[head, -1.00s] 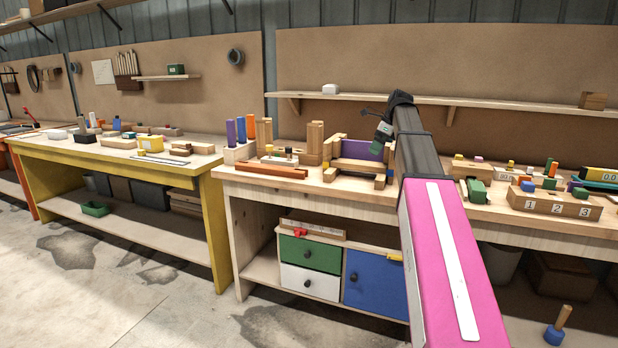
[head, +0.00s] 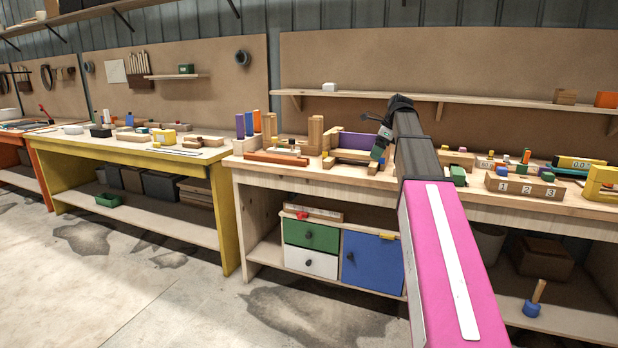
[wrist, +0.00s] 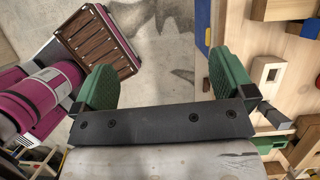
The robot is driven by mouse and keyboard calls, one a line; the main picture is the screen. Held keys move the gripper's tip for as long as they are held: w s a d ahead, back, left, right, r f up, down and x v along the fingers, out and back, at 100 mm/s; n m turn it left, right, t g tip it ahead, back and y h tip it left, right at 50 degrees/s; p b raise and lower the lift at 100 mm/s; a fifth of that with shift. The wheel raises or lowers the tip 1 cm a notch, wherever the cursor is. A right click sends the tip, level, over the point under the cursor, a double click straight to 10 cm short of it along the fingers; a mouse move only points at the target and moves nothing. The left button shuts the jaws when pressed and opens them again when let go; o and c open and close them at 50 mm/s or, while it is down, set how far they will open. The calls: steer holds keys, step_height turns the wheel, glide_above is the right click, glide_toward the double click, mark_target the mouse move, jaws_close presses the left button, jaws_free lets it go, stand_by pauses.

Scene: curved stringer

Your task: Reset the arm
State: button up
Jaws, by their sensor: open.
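My pink and dark arm reaches forward across the right half of the head view, over the front of the wooden workbench (head: 262,172). My gripper (head: 378,140) is at the arm's far end, small and partly hidden there by the wrist. In the wrist view my gripper (wrist: 160,85) shows two green fingers set wide apart, with nothing between them. Bare floor shows between and beyond the fingers. The workbench edge and wooden blocks (wrist: 268,72) lie to the right of the right finger in that view.
The bench carries wooden blocks, a purple board (head: 357,140) and a numbered block (head: 522,188). Below it stands a cabinet with a green drawer (head: 311,234) and a blue door (head: 371,262). A yellow bench (head: 218,215) stands to the left. The floor in front is clear.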

steer(key=s+a+f+n+h, duration=0.15)
steer(key=s+f+n, duration=0.35)
steer(key=f, duration=0.8)
steer(key=s+a+f+n, duration=0.2)
steer(key=s+f+n, duration=0.25)
steer(key=f, duration=0.85)
steer(key=s+a+f+n+g+h, duration=0.1)
steer(key=s+a+f+n+h, duration=0.1)
steer(key=s+f+n, duration=1)
steer(key=s+f, duration=0.7)
steer(key=shift+a+g, duration=0.3)
steer(key=shift+a, duration=0.05)
